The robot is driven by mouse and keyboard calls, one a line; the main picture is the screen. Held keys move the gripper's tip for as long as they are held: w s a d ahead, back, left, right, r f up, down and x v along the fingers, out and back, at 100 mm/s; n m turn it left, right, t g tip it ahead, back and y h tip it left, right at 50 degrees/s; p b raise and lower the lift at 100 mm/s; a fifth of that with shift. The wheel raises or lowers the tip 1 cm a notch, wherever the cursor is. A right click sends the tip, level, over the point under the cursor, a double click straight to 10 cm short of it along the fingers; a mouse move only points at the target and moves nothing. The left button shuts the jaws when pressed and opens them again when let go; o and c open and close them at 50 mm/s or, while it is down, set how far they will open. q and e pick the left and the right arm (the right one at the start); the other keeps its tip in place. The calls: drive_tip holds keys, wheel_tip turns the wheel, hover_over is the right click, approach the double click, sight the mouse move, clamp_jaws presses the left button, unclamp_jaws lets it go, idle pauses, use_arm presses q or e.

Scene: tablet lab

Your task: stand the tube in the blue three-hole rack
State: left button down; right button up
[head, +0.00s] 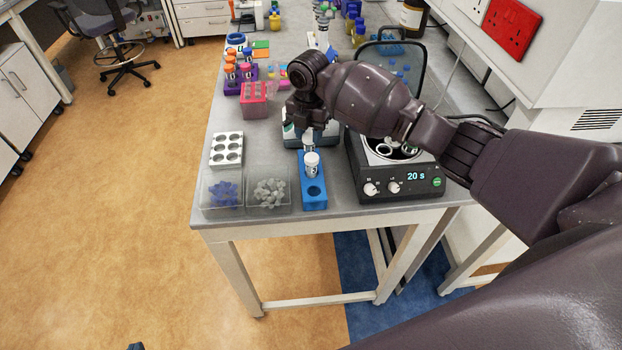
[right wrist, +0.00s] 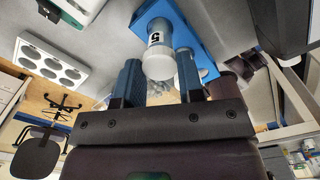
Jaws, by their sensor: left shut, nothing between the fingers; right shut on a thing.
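The blue three-hole rack (head: 314,199) stands at the table's near edge; its front hole is empty. A white-capped tube (head: 312,166) stands upright in its middle. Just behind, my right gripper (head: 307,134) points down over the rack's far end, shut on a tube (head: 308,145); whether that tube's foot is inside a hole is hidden. In the right wrist view a white-capped tube (right wrist: 157,52) marked 5 shows between the blue fingers, with the blue rack (right wrist: 196,36) beyond. Only a dark tip of my left gripper (head: 136,346) shows at the bottom edge, away from the table.
Bins of blue caps (head: 224,193) and grey caps (head: 270,193) lie left of the rack, with a white six-hole rack (head: 227,149) behind. A centrifuge (head: 398,184) reading 20 s stands close on the right.

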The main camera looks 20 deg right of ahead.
drive_tip(key=shift+f, duration=0.6)
drive_tip(key=o, duration=0.8)
drive_tip(key=shift+o, duration=0.2)
drive_tip(key=shift+r, duration=0.1)
use_arm(q)
drive_tip(key=shift+w+f+b, duration=0.1)
drive_tip(key=shift+w+b, duration=0.2)
drive_tip(key=shift+b, duration=0.2)
use_arm(e)
wheel_tip(320, 180, up, 11)
drive_tip(key=shift+f, duration=0.2)
